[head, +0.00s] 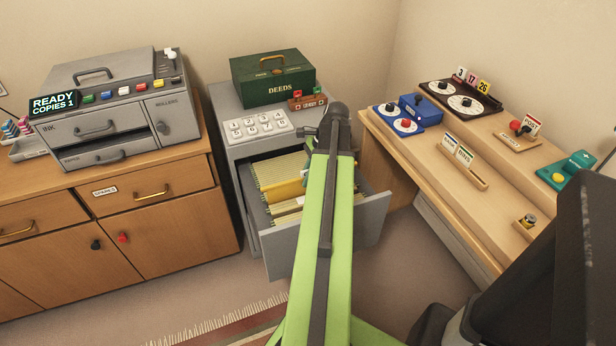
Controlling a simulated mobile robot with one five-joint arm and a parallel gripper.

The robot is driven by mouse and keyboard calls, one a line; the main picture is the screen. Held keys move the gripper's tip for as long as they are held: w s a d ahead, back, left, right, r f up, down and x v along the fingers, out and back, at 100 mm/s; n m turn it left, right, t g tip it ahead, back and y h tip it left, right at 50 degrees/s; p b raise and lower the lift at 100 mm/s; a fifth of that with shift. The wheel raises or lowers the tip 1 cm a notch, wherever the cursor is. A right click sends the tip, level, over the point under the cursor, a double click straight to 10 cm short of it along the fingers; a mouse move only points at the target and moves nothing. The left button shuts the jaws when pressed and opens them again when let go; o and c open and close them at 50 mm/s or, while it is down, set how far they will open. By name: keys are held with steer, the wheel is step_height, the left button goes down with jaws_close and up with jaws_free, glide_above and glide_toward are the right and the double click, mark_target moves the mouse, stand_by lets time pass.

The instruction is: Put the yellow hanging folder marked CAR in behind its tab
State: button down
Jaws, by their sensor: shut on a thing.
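The open grey file drawer (347,222) holds a row of hanging folders with pale tabs. A brighter yellow folder (284,191) stands a little above the others about midway along the drawer; I cannot read any CAR marking on it. My green arm reaches over the drawer. My gripper (308,172) is low at the right end of this yellow folder and shut on it. The arm hides most of the gripper, the fingertips and the right part of the drawer.
A green DEEDS box (273,80) and a white numbered keypad (256,125) sit on the cabinet top. A copier (117,110) stands on the wooden sideboard (165,225) at left. A desk (435,165) with dials and card holders is at right. Some floor is clear in front.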

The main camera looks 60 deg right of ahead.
step_height(320, 180, down, 4)
steer(key=b, duration=0.3)
steer(key=shift+r, duration=0.25)
steer(key=c, duration=1.4)
jaws_free()
steer(key=p+v, duration=1.6)
steer(key=v, duration=0.1)
steer(key=shift+r, duration=0.15)
